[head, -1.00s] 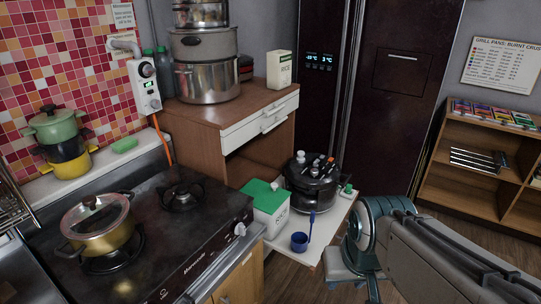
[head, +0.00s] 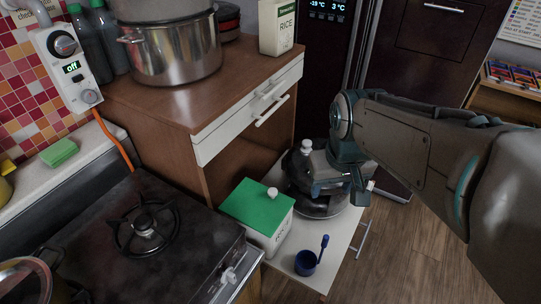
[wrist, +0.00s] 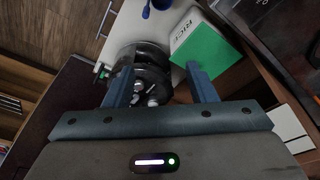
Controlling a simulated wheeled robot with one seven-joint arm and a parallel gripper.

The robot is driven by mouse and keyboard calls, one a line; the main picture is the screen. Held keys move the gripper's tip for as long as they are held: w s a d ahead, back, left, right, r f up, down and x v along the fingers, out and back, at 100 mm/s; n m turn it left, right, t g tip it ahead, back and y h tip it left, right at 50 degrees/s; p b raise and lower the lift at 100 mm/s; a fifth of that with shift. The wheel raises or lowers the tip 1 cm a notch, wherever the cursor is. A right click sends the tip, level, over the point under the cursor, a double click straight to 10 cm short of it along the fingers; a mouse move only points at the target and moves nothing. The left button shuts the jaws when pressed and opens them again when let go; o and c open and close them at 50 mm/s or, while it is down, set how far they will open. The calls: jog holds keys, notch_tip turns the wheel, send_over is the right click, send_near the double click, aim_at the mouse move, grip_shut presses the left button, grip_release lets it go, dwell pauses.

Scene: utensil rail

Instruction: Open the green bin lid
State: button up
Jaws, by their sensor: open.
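The white rice bin (head: 270,240) stands on the low pulled-out shelf (head: 330,245). My gripper (head: 338,194) is open and empty, above the dark pot and to the right of the bin. In the wrist view my gripper's (wrist: 160,68) fingers are spread, with the pot and the bin's edge beyond them.
The dark round pot (head: 318,202) with items on top stands right beside the bin, partly hidden by my gripper. A blue cup (head: 306,262) with an upright handle is in front. The stove (head: 140,245) is at left, and a wooden cabinet (head: 150,98) rises behind.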

jog(key=w+a+f+n+g+b, duration=0.1)
jog(key=w+a+f+n+b, duration=0.15)
jog(key=w, duration=0.35)
jog(key=w+a+f+n+b, duration=0.1)
jog(key=w+a+f, duration=0.15)
jog(key=w, duration=0.35)
jog(key=n+g+b, duration=0.1)
jog(key=n+b, duration=0.2)
send_near(272, 191)
notch_tip(272, 191, down, 8)
jog(key=shift+w+d+f+b, duration=0.1)
jog(key=shift+w+f+b, duration=0.1)
jog(key=shift+b, duration=0.3)
grip_shut()
